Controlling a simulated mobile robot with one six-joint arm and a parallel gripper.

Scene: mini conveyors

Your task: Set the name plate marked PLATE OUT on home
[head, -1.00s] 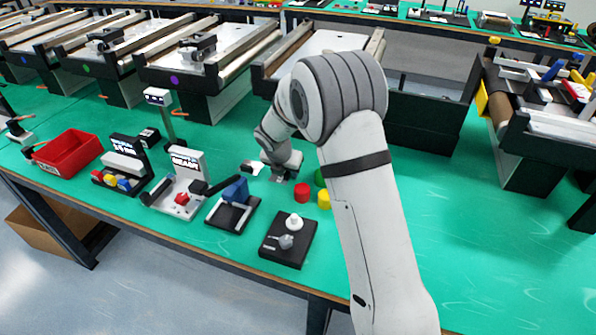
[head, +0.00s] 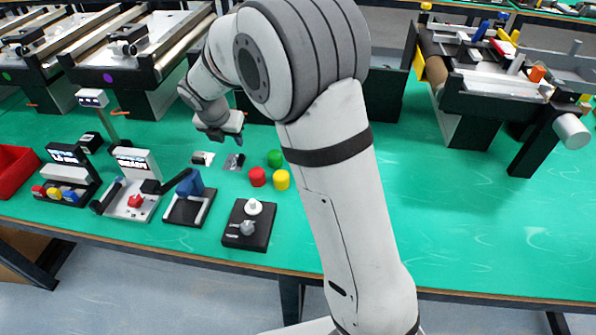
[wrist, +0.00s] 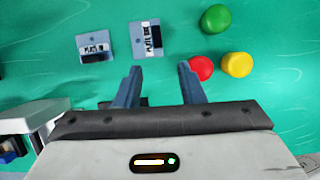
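Two small grey name plates lie flat on the green table. The left plate (wrist: 96,46) has a white label that seems to read PLATE IN. The right plate (wrist: 146,38) carries a label turned sideways; it starts with PLATE, and its last word is too small to read surely. In the head view they are the left plate (head: 203,158) and the right plate (head: 235,162). My gripper (wrist: 160,70) is open and empty, its fingertips just below the right plate in the wrist view. In the head view my gripper (head: 230,138) hangs above and behind the plates. I cannot make out a home marking.
Red (head: 257,177), green (head: 274,158) and yellow (head: 282,180) round pieces stand right of the plates. A black board with a white knob (head: 253,207) and a blue device (head: 190,184) are in front. Conveyors line the back.

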